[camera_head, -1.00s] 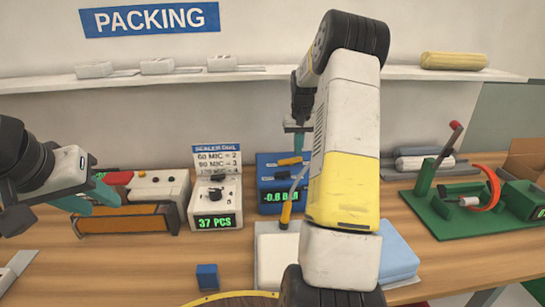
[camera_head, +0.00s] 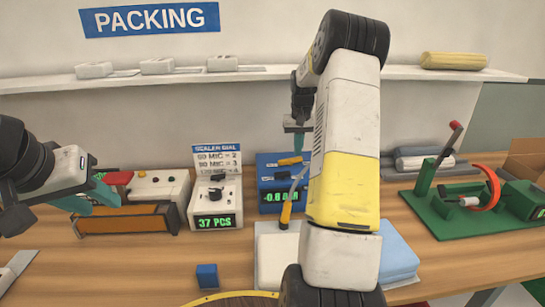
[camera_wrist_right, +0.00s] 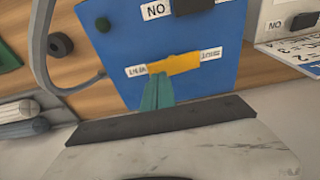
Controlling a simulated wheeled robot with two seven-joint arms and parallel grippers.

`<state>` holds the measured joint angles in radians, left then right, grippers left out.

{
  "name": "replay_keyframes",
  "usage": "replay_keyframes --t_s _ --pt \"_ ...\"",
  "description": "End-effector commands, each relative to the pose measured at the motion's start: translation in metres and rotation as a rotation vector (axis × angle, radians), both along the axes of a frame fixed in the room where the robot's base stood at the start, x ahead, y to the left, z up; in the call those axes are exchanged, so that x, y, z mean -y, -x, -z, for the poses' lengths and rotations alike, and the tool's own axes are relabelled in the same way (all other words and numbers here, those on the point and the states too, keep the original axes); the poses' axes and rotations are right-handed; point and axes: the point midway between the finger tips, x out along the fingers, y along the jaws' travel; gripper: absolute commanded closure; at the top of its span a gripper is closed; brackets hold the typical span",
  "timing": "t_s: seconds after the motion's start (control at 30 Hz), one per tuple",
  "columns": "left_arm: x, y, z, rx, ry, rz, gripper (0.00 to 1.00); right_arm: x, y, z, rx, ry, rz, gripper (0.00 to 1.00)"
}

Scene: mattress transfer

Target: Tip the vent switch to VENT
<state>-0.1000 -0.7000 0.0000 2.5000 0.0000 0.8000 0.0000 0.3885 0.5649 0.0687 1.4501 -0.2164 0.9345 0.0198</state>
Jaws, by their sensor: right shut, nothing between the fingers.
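The blue box (camera_head: 267,200) stands on the bench, with a green display reading about -0.8. Its yellow vent switch (camera_head: 291,161) is on the top face. In the right wrist view the switch (camera_wrist_right: 175,63) is a yellow bar, slightly tilted, between two small white labels too blurred to read. My right gripper (camera_head: 298,146) is shut and empty above the box. In the wrist view its teal fingertips (camera_wrist_right: 159,78) are right at the switch's near edge; I cannot tell if they touch. My left gripper (camera_head: 92,198) is open and empty at the left, away from the box.
A white counter box (camera_head: 215,205) reading 37 PCS stands left of the blue box. An orange-fronted sealer (camera_head: 125,220) is further left. A small blue block (camera_head: 207,276) lies in front. A green fixture (camera_head: 475,215) is at the right. A cable (camera_wrist_right: 43,50) loops beside the box.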

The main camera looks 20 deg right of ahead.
Motion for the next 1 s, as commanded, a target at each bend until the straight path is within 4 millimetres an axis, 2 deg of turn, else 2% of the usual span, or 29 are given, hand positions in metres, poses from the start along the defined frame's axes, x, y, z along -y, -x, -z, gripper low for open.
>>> replay_keyframes --t_s 1.0 --pt "0.0 0.0 0.0 0.0 0.0 0.0 0.64 0.0 0.0 0.015 0.0 0.0 0.0 1.0"
